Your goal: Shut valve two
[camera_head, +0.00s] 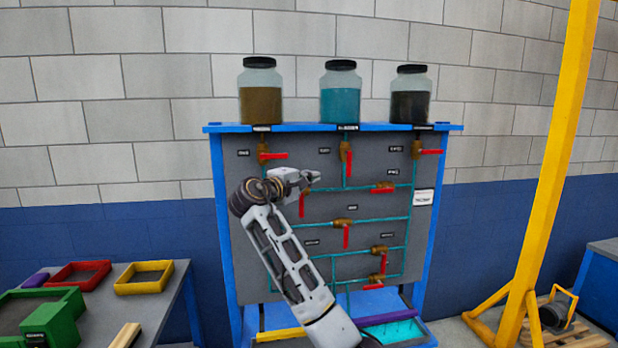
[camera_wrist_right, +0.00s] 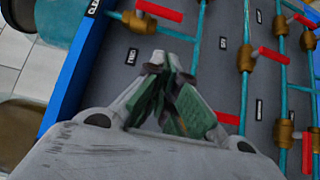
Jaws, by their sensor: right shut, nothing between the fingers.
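A grey panel (camera_head: 262,262) in a blue frame carries teal pipes and several brass valves with red handles. In the top row, the left handle (camera_head: 274,156) and right handle (camera_head: 431,152) lie level; the middle one (camera_head: 348,163) hangs down. Below, one handle (camera_head: 302,205) hangs just under my right gripper (camera_head: 315,177), and another (camera_head: 382,190) lies level. The labels are too small to read, so I cannot tell which is valve two. My right gripper is shut and empty in front of the panel; in the wrist view its fingertips (camera_wrist_right: 165,75) meet near a red handle (camera_wrist_right: 228,118).
Three jars (camera_head: 341,100) with black lids stand on the panel's top shelf. A table (camera_head: 158,308) with coloured trays is at left. A yellow post (camera_head: 556,160) rises at right. My right arm covers the panel's lower middle.

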